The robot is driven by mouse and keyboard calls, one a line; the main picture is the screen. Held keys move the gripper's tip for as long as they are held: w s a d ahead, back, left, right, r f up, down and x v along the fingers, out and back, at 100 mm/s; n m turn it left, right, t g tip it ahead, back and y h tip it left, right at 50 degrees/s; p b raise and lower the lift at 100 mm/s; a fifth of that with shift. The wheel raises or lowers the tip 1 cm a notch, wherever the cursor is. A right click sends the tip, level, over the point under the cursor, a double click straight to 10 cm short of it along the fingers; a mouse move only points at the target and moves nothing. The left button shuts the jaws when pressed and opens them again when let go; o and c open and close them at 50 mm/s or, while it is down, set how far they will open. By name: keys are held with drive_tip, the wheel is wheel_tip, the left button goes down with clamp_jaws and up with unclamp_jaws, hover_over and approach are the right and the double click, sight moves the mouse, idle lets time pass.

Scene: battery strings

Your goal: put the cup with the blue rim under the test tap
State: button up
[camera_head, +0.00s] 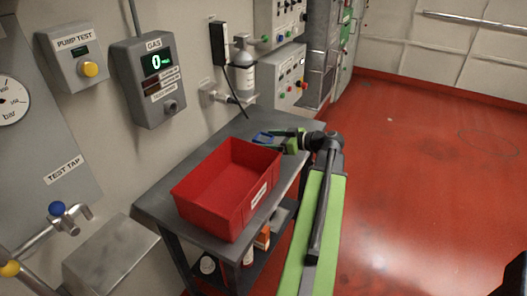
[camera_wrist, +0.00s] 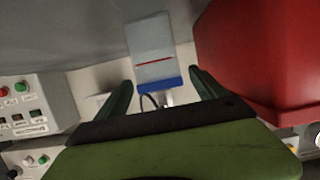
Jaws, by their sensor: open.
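The cup with the blue rim (camera_wrist: 155,52) shows in the wrist view as a pale grey body with a thin red line and a blue band. It lies ahead of and partly between the fingertips of my gripper (camera_wrist: 160,80), with a gap on both sides. My gripper is open and empty. In the head view, a small blue patch, seemingly the cup (camera_head: 262,138), shows beside my gripper (camera_head: 276,138) at the table's far end. The test tap (camera_head: 75,215), with a blue knob and bent spout, is at the lower left.
A red bin (camera_head: 207,203) stands on the grey table (camera_head: 155,205), close beside my gripper; its wall (camera_wrist: 250,50) fills the wrist view's right. A metal box (camera_head: 110,255) is below the tap. Control panels line the wall. Red floor at right is clear.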

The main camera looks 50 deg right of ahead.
drive_tip(key=x, duration=0.2)
drive_tip(key=shift+w+f, duration=0.2)
drive_tip(key=shift+w, duration=0.05)
drive_tip(key=shift+r, duration=0.1)
drive_tip(key=c, duration=1.6)
drive_tip(key=shift+o, duration=0.2)
drive_tip(key=s+d+r+p, duration=0.4)
drive_tip(key=s+r+p, duration=0.6)
drive_tip(key=s+r, duration=0.1)
drive_tip(key=shift+p, duration=0.35)
